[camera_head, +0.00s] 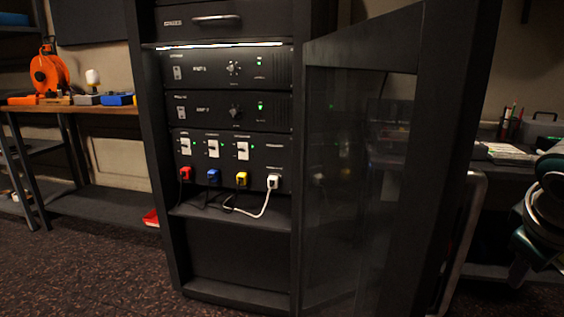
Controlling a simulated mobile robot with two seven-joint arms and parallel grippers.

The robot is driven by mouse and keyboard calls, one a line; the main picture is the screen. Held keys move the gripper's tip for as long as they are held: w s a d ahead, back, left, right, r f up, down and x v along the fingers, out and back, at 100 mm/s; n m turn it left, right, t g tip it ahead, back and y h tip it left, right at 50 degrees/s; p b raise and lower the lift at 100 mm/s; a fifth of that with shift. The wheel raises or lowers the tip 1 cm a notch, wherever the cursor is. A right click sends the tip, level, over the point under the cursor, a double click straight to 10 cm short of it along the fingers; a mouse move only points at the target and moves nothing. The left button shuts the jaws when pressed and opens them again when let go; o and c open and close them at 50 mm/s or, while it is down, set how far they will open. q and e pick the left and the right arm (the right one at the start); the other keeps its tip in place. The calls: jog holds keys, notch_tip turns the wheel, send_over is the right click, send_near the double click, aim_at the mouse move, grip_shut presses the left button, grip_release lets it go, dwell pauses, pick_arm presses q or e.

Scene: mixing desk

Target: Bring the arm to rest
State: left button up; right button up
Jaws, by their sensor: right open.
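My right gripper (522,256) is at the right edge of the view, partly cut off, in front of the side desk. It is open, and I see nothing between its fingers. It is well to the right of the black equipment rack (235,268) and clear of the rack's glass door (345,190). The door stands open toward me. My left gripper is not in view.
Two amplifier units (208,69) sit above a power panel (215,150) with red, blue (214,176), yellow and white plugs. A workbench (75,108) with an orange cable reel (48,72) stands left. Open floor lies front left.

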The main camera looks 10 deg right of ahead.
jog(key=s+a+f+n+y, duration=0.1)
jog(key=s+a+f+y, duration=0.15)
jog(key=s+a, duration=0.75)
jog(key=s+a+f+y, duration=0.1)
jog(key=s+a+y, duration=0.3)
jog(key=s+a, duration=0.6)
notch_tip(320, 180, up, 66)
jog(key=w+a+p, duration=0.1)
jog(key=w+p, duration=0.1)
jog(key=p, duration=6.3)
jog(key=shift+a, duration=0.15)
